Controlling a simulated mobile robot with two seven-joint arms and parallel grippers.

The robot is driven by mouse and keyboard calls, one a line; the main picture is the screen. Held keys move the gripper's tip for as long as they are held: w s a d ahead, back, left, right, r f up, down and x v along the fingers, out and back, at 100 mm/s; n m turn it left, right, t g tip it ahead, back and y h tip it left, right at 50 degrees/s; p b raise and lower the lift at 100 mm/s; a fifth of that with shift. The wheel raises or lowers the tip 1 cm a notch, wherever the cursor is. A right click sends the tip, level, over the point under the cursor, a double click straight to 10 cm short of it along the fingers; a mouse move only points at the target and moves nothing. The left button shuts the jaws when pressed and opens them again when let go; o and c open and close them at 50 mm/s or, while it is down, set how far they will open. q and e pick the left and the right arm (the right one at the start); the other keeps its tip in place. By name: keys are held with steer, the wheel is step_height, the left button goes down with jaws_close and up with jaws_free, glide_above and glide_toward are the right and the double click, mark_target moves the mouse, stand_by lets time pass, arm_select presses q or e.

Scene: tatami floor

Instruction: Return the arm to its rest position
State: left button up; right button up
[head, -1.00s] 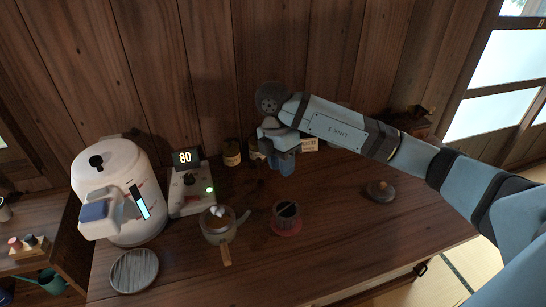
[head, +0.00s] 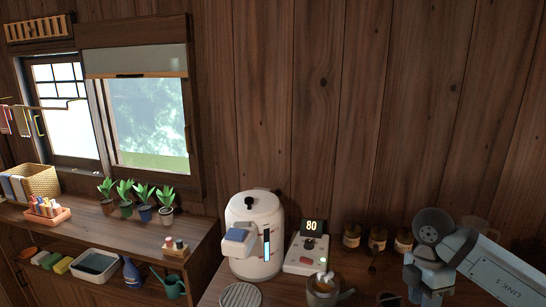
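My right arm comes in from the right edge of the head view. Its gripper (head: 428,291) points down over the right part of the wooden table, in front of the jars. The fingertips are small and partly cut by the lower edge, so I cannot tell whether they are open or shut. No held object can be made out. My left gripper is not in view.
A white kettle (head: 254,226) stands beside a scale reading 80 (head: 306,255). A pot (head: 322,290) is in front, and several jars (head: 377,240) line the wall. Potted plants (head: 144,205) stand on the left shelf (head: 85,220) below the window.

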steer(key=s+a+f+n+g+y, duration=0.1)
steer(key=s+a+f+n+y, duration=0.2)
steer(key=a, duration=0.4)
steer(key=s+a+f+n+g+y, duration=0.1)
steer(key=s+a+f+n+y, duration=0.15)
steer(key=a+y, duration=0.35)
steer(key=s+a+r+m+t+y, duration=0.35)
steer(key=a+t+y, duration=0.25)
steer(key=a+y, duration=0.55)
steer(key=d+f+m+t+h, duration=0.95)
steer(key=m+t+h, duration=0.25)
steer(key=m+t, duration=0.35)
steer(key=s+d+f+m+g+h, duration=0.35)
steer(key=s+f+g+h, duration=0.2)
steer(key=s+f, duration=0.7)
arm_select(q)
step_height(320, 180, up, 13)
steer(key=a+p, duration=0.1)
steer(key=p, duration=1.3)
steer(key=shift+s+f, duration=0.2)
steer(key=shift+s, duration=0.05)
arm_select(e)
step_height(320, 180, up, 10)
steer(key=shift+r+g+y, duration=0.15)
steer(key=shift+g+y, duration=0.15)
steer(key=shift+g, duration=0.1)
